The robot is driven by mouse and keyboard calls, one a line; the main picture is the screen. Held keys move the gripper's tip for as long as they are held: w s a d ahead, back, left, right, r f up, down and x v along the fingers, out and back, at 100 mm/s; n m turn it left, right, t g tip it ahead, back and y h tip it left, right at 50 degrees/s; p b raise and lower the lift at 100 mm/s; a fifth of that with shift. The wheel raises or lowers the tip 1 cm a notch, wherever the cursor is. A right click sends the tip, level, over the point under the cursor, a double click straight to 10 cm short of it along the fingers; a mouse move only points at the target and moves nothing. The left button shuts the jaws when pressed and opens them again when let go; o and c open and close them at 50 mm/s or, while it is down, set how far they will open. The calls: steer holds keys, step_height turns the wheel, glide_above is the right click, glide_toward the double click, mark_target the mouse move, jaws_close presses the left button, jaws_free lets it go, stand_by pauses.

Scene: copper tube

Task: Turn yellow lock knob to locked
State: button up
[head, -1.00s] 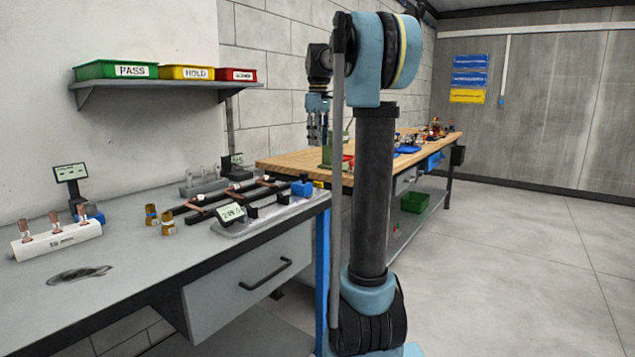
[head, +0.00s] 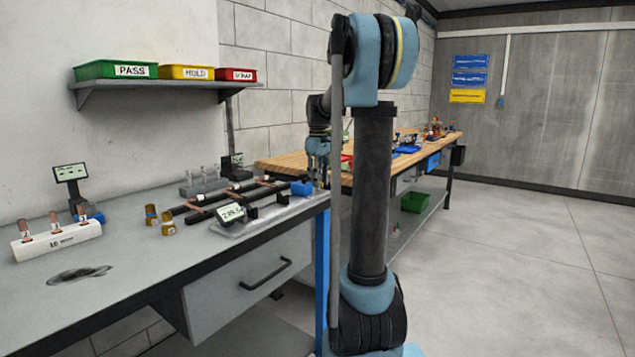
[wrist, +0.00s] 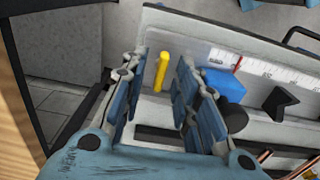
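The yellow lock knob (wrist: 162,72) is a narrow upright bar in the wrist view, near the end of the grey fixture (wrist: 160,108). My gripper (wrist: 157,80) is open, with its two blue fingers on either side of the knob in that view. I see no clear contact, and the remaining height above the knob is hard to judge. In the head view my gripper (head: 318,168) points down over the right end of the grey bench. The knob cannot be made out there.
A blue block (wrist: 222,85) and a white scale (wrist: 262,68) are right of the knob in the wrist view. In the head view, the blue block (head: 301,187), copper tube (head: 207,197) and a small display (head: 232,212) lie nearby. The wooden bench (head: 290,164) stands behind.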

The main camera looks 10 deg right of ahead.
steer(key=shift+f, duration=0.15)
jaws_close()
